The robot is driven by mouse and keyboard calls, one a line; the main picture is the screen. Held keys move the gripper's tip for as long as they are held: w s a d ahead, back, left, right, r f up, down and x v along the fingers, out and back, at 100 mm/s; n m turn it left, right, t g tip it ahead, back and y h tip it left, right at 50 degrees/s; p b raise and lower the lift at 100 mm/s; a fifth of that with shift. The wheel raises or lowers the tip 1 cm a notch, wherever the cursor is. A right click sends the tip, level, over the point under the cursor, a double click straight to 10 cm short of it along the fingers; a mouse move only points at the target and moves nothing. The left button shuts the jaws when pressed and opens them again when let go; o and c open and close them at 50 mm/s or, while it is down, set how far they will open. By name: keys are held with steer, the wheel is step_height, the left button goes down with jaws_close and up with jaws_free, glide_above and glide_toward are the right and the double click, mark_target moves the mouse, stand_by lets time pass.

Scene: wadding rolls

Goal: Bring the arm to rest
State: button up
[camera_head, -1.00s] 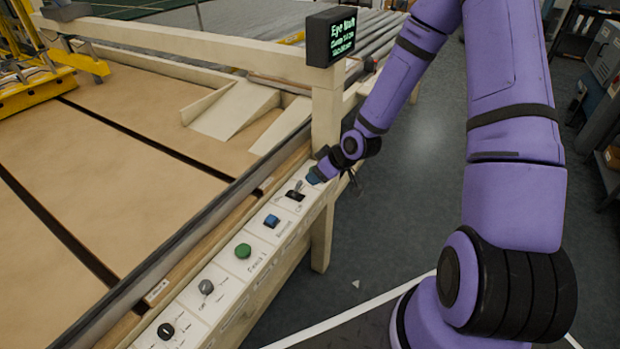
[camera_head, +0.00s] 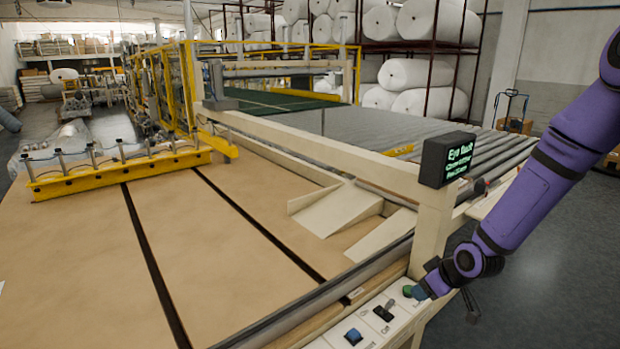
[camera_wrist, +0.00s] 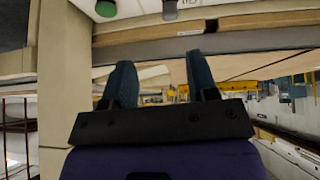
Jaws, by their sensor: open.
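My purple arm (camera_head: 545,165) reaches in from the right in the head view. My gripper (camera_head: 420,291) is at its lower end, close to the right end of the control panel (camera_head: 375,331), beside a green button (camera_head: 408,290). In the wrist view my gripper (camera_wrist: 160,80) shows two dark blue fingers spread apart with nothing between them. A panel edge with a dark knob (camera_wrist: 106,8) and a green button (camera_wrist: 189,3) lies beyond the fingers. Whether the fingers touch the panel cannot be told.
A cream post (camera_head: 428,240) with a small display (camera_head: 447,158) stands close to my gripper. The brown table (camera_head: 80,260) carries a yellow clamp bar (camera_head: 120,170). White rolls (camera_head: 430,22) fill racks at the back. Grey floor (camera_head: 540,270) is free at right.

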steer(key=s+d+r+m+h, duration=0.1)
steer(key=s+r+h, duration=0.15)
steer(key=r, duration=0.45)
steer(key=s+r+m+h, duration=0.1)
steer(key=s+r, duration=0.3)
steer(key=r, duration=0.4)
steer(key=s+d+r+m+h, duration=0.1)
steer(key=s+r+m, duration=0.1)
steer(key=s+r, duration=0.35)
steer(key=s+a+r+m+y, duration=0.1)
steer(key=s+a+r+m, duration=0.1)
steer(key=s+r, duration=1.1)
steer(key=s+m, duration=0.1)
steer(key=s, duration=0.2)
steer(key=shift+a+g, duration=0.3)
steer(key=shift+a, duration=0.1)
